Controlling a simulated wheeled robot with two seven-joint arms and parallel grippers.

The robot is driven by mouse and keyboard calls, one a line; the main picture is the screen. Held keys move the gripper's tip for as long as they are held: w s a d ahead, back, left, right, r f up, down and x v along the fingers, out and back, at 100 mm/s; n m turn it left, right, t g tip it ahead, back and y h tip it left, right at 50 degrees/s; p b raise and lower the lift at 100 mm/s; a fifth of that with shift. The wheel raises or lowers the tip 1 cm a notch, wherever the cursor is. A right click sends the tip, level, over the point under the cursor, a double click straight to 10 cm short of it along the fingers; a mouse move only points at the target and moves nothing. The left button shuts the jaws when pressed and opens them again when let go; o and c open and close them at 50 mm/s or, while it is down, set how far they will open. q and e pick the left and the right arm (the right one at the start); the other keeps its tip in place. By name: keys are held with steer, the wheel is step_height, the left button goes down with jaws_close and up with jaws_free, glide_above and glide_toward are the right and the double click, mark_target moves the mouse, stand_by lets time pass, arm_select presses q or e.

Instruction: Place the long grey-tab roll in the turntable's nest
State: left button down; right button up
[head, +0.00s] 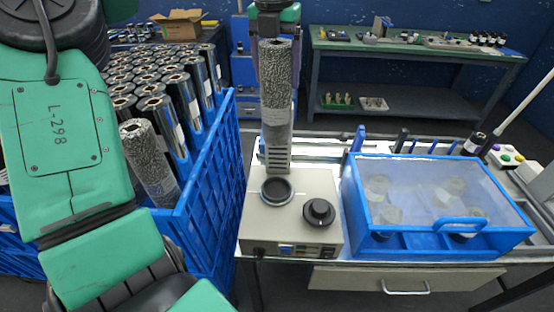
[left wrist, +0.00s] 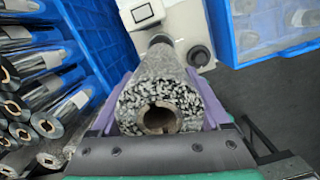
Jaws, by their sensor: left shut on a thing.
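My left gripper (head: 275,62) is shut on a long speckled grey roll (head: 277,88), its purple fingers on either side near the roll's top. The roll hangs upright over the turntable unit (head: 262,225), with a paler grey band low on it. The nest, a dark ring (head: 276,191), shows just below the roll's lower end and looks empty. In the left wrist view the roll (left wrist: 163,100) shows its open core toward the camera. Its far end points at the nest, which it partly covers there; the exact gap is hard to tell. My right gripper is not in view.
A blue crate (head: 207,150) of upright rolls stands at left, with another speckled roll (head: 145,155) at its near corner. A black knob (head: 319,211) sits right of the nest. A blue box with a clear lid (head: 435,190) stands close on the right.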

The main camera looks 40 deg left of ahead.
mark_target(278, 101)
arm_select(q)
steer(key=f, duration=0.6)
steer(key=shift+s+d+f, duration=0.1)
steer(key=shift+d+f, duration=0.1)
step_height(278, 101, down, 13)
steer(key=p, duration=0.1)
steer(key=shift+a+p, duration=0.15)
steer(key=shift+p, duration=0.2)
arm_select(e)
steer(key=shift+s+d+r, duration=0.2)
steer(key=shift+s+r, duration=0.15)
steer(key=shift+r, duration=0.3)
